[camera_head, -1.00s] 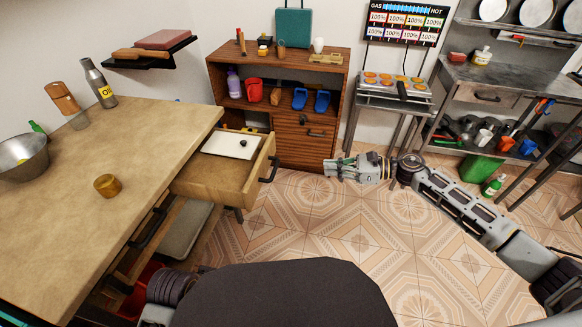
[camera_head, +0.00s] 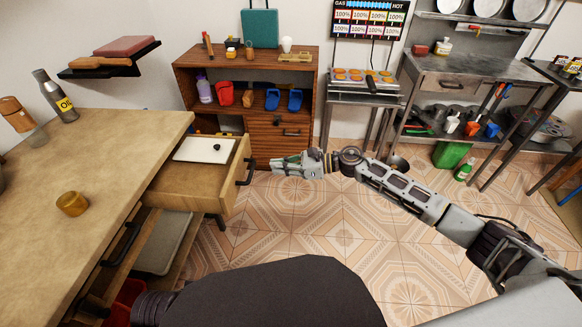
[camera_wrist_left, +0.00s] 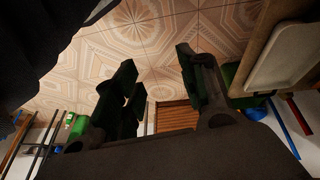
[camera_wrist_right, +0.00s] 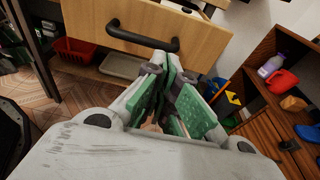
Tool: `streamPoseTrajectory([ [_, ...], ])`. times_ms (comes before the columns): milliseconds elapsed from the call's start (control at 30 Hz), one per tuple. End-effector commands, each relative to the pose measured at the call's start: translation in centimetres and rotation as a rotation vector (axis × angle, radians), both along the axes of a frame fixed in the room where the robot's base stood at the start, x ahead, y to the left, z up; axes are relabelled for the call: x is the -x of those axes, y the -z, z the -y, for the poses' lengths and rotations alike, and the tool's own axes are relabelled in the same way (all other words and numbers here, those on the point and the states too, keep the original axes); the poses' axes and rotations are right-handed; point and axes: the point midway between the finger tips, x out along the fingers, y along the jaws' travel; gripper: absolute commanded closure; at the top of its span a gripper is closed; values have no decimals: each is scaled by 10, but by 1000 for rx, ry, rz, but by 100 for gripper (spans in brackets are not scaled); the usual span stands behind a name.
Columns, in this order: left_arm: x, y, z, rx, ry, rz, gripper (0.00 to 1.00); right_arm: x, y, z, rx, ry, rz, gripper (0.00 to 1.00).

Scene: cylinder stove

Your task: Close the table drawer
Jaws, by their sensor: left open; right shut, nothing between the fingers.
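The wooden table drawer (camera_head: 191,186) stands pulled out from the right side of the table (camera_head: 105,155). A white board with a dark knob (camera_head: 204,149) lies in it. Its black handle (camera_head: 246,165) is on the front panel. My right gripper (camera_head: 276,165) is shut and empty, a little right of the handle and apart from it in the head view. In the right wrist view the drawer front (camera_wrist_right: 165,28) and handle (camera_wrist_right: 142,38) lie just beyond the right fingertips (camera_wrist_right: 172,62). My left gripper (camera_wrist_left: 160,75) is open and empty; the head view does not show its fingers.
A wooden cabinet (camera_head: 283,130) with its own handle stands behind the drawer. A lower drawer (camera_head: 120,265) under the table is also partly out. The tiled floor (camera_head: 310,225) right of the drawer is clear.

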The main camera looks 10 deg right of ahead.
Motion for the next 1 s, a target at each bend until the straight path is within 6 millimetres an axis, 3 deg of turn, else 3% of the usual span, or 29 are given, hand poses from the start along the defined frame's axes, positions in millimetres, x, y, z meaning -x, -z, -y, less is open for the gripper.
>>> streamPoseTrajectory([
  [200,-5,7,3,17,-1,26,58,-9,5,-26,-1,-1,1,100],
  [400,-4,17,6,28,-3,26,58,-13,8,-39,-1,0,1,100],
  [1000,-2,18,5,28,-2,25,58,-14,8,-45,-1,-1,0,100],
])
